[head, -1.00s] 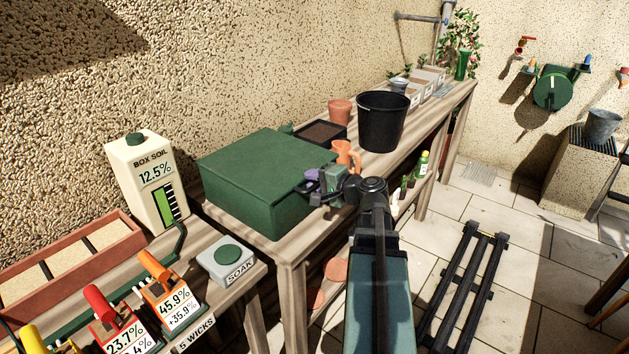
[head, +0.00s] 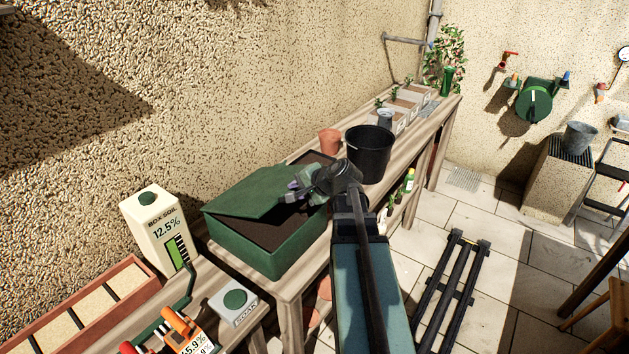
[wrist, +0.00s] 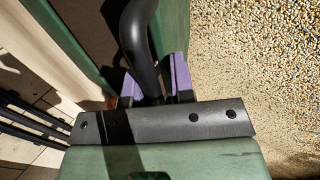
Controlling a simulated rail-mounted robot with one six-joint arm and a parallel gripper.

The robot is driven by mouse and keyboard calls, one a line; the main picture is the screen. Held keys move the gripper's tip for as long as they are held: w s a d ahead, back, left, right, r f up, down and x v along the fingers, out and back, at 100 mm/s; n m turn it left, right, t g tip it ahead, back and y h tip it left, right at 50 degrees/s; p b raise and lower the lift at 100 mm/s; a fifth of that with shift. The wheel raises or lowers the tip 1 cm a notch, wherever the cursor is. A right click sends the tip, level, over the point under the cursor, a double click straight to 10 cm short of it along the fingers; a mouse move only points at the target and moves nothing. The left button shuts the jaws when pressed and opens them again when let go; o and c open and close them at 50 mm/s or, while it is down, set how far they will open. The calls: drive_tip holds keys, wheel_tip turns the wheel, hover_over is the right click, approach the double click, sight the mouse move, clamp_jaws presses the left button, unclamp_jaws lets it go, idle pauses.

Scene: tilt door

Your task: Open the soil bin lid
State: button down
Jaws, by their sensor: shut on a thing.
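The soil bin (head: 282,258) is a green box on the wooden bench. Its green lid (head: 250,192) is tilted up, partly open, with the near right side raised. Dark soil (head: 262,232) shows in the gap below it. My gripper (head: 294,190) is at the raised right edge of the lid; my wrist partly covers that edge in the head view. In the wrist view my gripper (wrist: 155,85) has its purple fingers shut around the dark curved lid handle (wrist: 138,40).
A black bucket (head: 370,160) and an orange pot (head: 329,142) stand on the bench behind my wrist. A white soil carton (head: 158,228) and a SOAK button box (head: 235,300) are left of the bin. Pebbled wall rises behind the bin.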

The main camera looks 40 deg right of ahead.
drive_tip(key=w+a+r+g+p, duration=0.1)
drive_tip(key=w+a+r+p, duration=0.1)
drive_tip(key=w+r+p, duration=0.55)
drive_tip(key=w+a+r+p, duration=0.2)
drive_tip(key=w+r+p, duration=0.2)
drive_tip(key=w, duration=0.3)
drive_tip(key=w+a+r+p, duration=0.3)
drive_tip(key=w+r+p, duration=0.1)
drive_tip(key=w+r, duration=0.3)
drive_tip(key=shift+w+p, duration=0.3)
drive_tip(key=shift+w, duration=0.35)
drive_tip(key=c, duration=1.7)
unclamp_jaws()
drive_tip(key=w+a, duration=0.1)
drive_tip(key=w, duration=0.1)
drive_tip(key=w+a, duration=0.1)
drive_tip(key=w, duration=0.2)
drive_tip(key=w+a, duration=0.1)
drive_tip(key=w, duration=0.2)
drive_tip(key=shift+w+f, duration=0.1)
drive_tip(key=shift+w, duration=0.05)
drive_tip(key=shift+c, duration=0.2)
drive_tip(key=shift+w+a+f, duration=0.1)
drive_tip(key=shift+w+a, duration=0.15)
drive_tip(key=shift+w, duration=0.2)
